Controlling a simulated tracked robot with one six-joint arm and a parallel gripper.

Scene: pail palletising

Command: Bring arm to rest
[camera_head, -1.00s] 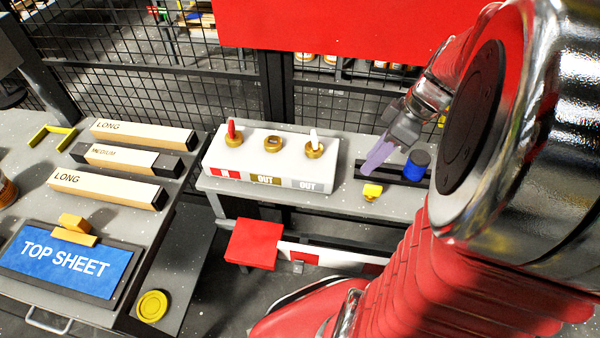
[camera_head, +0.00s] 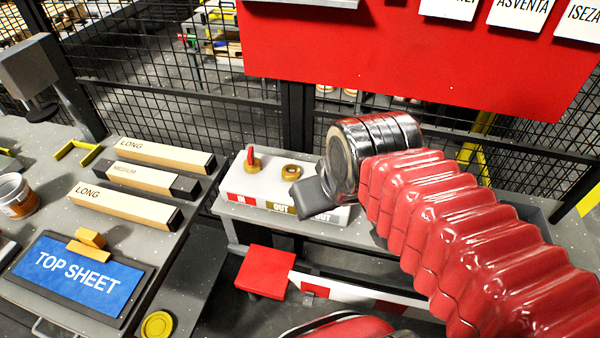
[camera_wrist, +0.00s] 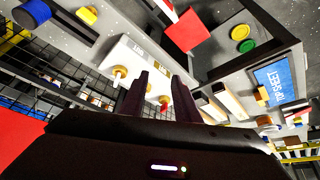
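My arm, with red bellows and a shiny wrist, reaches in from the right in the head view and bends over the bench at centre. My gripper's fingers are hidden in the head view; only a grey block shows at the arm's end, in front of the white switch box (camera_head: 238,181). In the wrist view my gripper (camera_wrist: 160,82) has two dark fingers standing apart with nothing between them. The white switch box (camera_wrist: 120,52) with its brass switches shows behind and beside the fingers in that view.
The left bench holds long and medium boxes (camera_head: 125,208), a blue TOP SHEET panel (camera_head: 75,277) and a pail (camera_head: 17,196). A red panel (camera_head: 400,50) hangs behind the arm, before mesh fencing. A red pad (camera_head: 265,271) sits low in front of the switch box.

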